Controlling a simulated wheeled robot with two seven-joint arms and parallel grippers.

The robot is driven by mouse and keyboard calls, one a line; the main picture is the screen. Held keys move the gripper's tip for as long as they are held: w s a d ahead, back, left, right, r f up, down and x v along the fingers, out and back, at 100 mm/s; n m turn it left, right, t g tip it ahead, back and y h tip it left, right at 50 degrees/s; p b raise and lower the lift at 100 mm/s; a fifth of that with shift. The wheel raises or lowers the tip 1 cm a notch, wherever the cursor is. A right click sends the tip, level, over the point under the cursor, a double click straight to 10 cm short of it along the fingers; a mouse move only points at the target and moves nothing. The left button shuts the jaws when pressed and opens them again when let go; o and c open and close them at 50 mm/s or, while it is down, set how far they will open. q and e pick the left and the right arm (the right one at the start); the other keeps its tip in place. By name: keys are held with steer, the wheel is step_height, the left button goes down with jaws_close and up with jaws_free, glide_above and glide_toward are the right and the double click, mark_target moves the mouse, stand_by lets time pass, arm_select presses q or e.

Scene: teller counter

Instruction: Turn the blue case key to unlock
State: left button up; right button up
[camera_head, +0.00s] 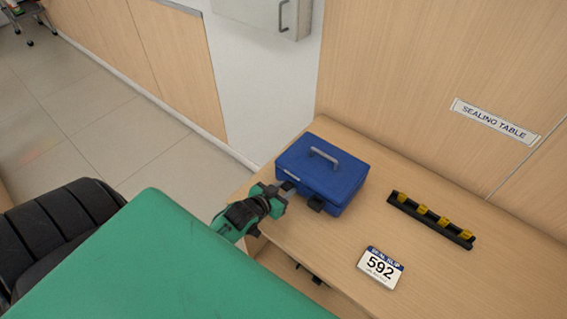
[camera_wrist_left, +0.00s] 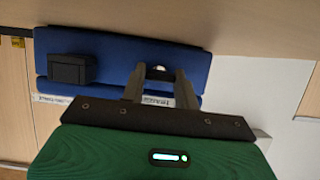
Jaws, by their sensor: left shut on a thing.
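The blue case (camera_head: 322,172) stands closed on the wooden table, its grey handle (camera_head: 323,154) on the lid. My left gripper (camera_head: 289,187) is at the left part of the case's front face. In the left wrist view, its two grey fingers (camera_wrist_left: 160,76) reach to the front of the blue case (camera_wrist_left: 110,45), close together around a small shiny piece, likely the key (camera_wrist_left: 159,68). The key is mostly hidden by the fingers, so its turn angle cannot be told. A black block (camera_head: 316,202) sticks out of the case front beside the gripper; it also shows in the left wrist view (camera_wrist_left: 68,70).
On the table (camera_head: 325,262), a black rack with several yellow pieces (camera_head: 430,220) lies to the right of the case. A white and blue card reading 592 (camera_head: 380,268) lies nearer the front edge. A wooden wall with a "SEALING TABLE" sign (camera_head: 495,121) rises behind.

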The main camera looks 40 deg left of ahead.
arm_select(q)
steer(key=o, duration=1)
steer(key=shift+s, duration=0.1)
steer(key=b+v, duration=0.2)
steer(key=v, duration=1)
steer(key=shift+s, duration=0.2)
steer(key=shift+s+a+r, duration=0.1)
steer(key=shift+s+r, duration=0.2)
steer(key=shift+s, duration=0.25)
